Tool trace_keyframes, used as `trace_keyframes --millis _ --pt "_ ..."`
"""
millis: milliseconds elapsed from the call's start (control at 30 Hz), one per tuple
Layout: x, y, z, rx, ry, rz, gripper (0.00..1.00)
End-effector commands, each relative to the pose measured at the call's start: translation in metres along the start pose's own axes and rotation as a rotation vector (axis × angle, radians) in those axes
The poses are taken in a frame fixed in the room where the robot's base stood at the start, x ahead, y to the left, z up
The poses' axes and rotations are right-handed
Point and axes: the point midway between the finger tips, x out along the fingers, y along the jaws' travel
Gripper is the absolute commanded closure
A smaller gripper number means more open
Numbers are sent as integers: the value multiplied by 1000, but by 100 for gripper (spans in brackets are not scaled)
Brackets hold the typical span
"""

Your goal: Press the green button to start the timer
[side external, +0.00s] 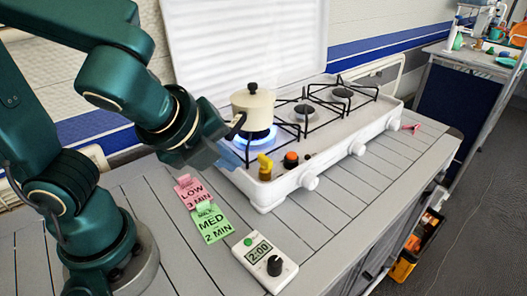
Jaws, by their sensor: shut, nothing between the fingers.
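The white timer (265,262) lies on the grey slatted counter at the front. Its green button (248,242) is at the upper left of its face, beside a display reading 2:00. A black knob (275,265) is below the display. My gripper (230,157) is shut and empty by the stove's near left corner, well behind and above the timer, apart from the green button. Its fingertips are small and partly lost against the stove.
A white stove (270,192) with a cream pot (252,108) over a lit blue flame stands behind. A pink LOW 3 MIN card (191,193) and a green MED 2 MIN card (212,223) lie left of the timer. The counter right of the timer is clear.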

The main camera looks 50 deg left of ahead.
Motion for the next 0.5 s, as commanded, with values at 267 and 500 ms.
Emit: trace_keyframes --millis 267,500 --pt "-2 0 -48 315 50 -53 100" --pt "-4 3 -57 352 67 -58 100"
